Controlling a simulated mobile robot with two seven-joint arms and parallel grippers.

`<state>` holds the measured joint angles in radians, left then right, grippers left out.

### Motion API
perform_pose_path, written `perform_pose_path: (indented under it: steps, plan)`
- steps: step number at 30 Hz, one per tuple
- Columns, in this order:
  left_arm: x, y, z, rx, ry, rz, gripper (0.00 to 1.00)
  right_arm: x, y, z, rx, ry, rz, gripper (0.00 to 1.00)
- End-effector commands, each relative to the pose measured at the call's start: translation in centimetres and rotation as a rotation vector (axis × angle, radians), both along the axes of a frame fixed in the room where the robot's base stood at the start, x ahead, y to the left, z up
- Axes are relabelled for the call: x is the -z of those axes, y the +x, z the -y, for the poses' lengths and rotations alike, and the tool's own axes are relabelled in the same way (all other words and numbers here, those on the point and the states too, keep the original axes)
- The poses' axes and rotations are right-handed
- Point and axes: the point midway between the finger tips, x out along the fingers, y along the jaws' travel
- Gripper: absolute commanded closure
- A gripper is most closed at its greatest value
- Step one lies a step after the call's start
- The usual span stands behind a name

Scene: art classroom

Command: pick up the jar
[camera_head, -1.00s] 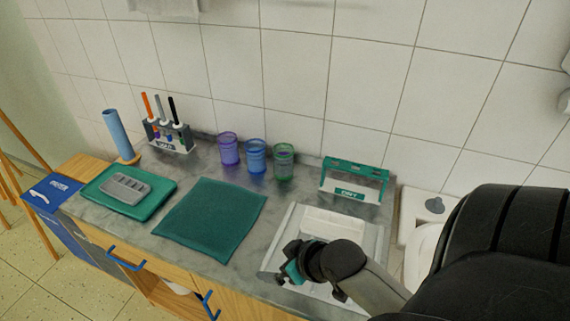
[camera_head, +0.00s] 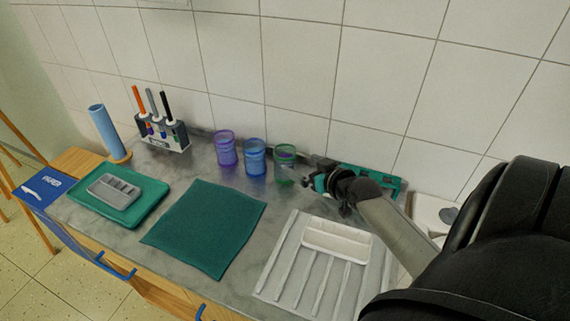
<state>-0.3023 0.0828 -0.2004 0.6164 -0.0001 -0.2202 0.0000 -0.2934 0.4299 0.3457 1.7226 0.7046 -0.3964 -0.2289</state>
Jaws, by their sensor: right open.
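Three translucent jars stand in a row on the grey counter near the tiled wall: a purple jar (camera_head: 225,148), a blue jar (camera_head: 255,158) and a green jar (camera_head: 284,154). The picture does not show which one the task means. My right gripper (camera_head: 301,180) is open, its fingers pointing left at the green jar's right side. A fingertip overlaps the jar's edge in the picture; I cannot tell whether they touch. My left gripper is not in view.
A green rack (camera_head: 384,182) stands behind my right gripper, partly hidden. A white ribbed drainer (camera_head: 283,270) lies below my right arm. A green mat (camera_head: 205,228), a green tray (camera_head: 103,208), a brush holder (camera_head: 163,137) and a blue roll (camera_head: 104,131) fill the left side.

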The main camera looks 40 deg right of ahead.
Motion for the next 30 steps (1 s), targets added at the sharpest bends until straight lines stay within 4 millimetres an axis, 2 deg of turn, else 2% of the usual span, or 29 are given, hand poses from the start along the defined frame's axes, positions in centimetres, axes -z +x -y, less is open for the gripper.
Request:
perform_pose_path:
  steps: [7,17,24,30]
  plan:
    - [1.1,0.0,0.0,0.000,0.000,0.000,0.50,1.4,3.1,0.5,0.000,0.000,0.001,0.00]
    - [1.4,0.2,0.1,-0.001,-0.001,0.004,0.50,2.0,4.7,0.7,-0.001,0.000,-0.001,0.00]
    - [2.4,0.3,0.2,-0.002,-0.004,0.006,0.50,3.0,7.4,0.8,0.000,0.003,0.000,0.00]
    - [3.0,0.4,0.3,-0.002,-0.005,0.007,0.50,3.7,8.8,1.1,0.001,0.000,-0.002,0.00]
